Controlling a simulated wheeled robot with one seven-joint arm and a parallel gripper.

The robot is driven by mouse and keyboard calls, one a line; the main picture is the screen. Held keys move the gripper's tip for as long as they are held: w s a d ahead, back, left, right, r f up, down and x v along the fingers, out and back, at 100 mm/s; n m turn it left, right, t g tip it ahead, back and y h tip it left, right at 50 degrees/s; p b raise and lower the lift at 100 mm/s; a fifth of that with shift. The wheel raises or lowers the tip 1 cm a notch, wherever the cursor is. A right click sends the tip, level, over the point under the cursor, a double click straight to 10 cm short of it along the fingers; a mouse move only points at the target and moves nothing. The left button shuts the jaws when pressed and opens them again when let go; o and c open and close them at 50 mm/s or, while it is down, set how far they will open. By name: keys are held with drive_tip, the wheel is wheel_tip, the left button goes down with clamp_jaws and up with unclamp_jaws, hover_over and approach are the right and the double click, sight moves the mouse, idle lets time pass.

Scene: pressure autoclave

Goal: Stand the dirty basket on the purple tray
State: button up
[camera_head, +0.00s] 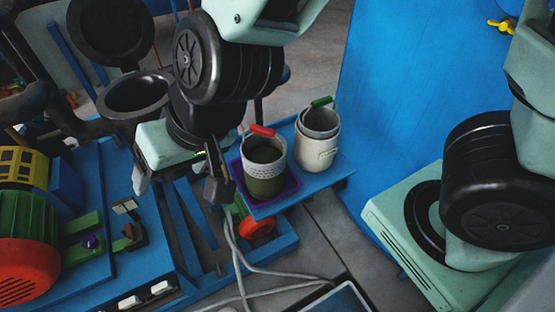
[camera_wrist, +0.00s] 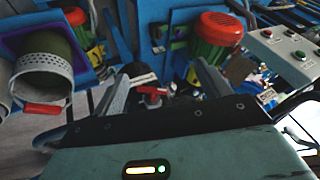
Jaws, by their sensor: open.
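The dirty basket (camera_head: 265,176), olive-stained below a pale perforated rim and with a red handle, stands upright on the purple tray (camera_head: 293,187) in the head view. In the wrist view the basket (camera_wrist: 45,75) is at the left, with part of the purple tray (camera_wrist: 12,42) behind it. My gripper (camera_head: 182,180) is to the left of the basket, apart from it. The wrist view shows its fingers (camera_wrist: 163,88) spread, with nothing held between them. The basket's base is partly hidden by the tray's rim.
A white basket (camera_head: 318,150) with a green handle stands close right of the dirty basket on the blue shelf (camera_head: 335,172). An open dark round vessel (camera_head: 135,95) is at the upper left. A red and green motor (camera_head: 30,240) and cables (camera_head: 240,265) lie below.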

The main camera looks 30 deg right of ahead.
drive_tip(key=s+d+f+n+g+h+b, duration=0.1)
drive_tip(key=s+d+n+h, duration=0.1)
drive_tip(key=s+d, duration=0.2)
drive_tip(key=s+d+f+n+g+h+b, duration=0.1)
drive_tip(key=s+d+n+g+h+b, duration=0.1)
drive_tip(key=d, duration=0.7)
drive_tip(key=shift+s+n+g, duration=0.3)
drive_tip(key=shift+s+n, duration=0.3)
drive_tip(key=shift+s, duration=0.45)
drive_tip(key=shift+d, duration=0.1)
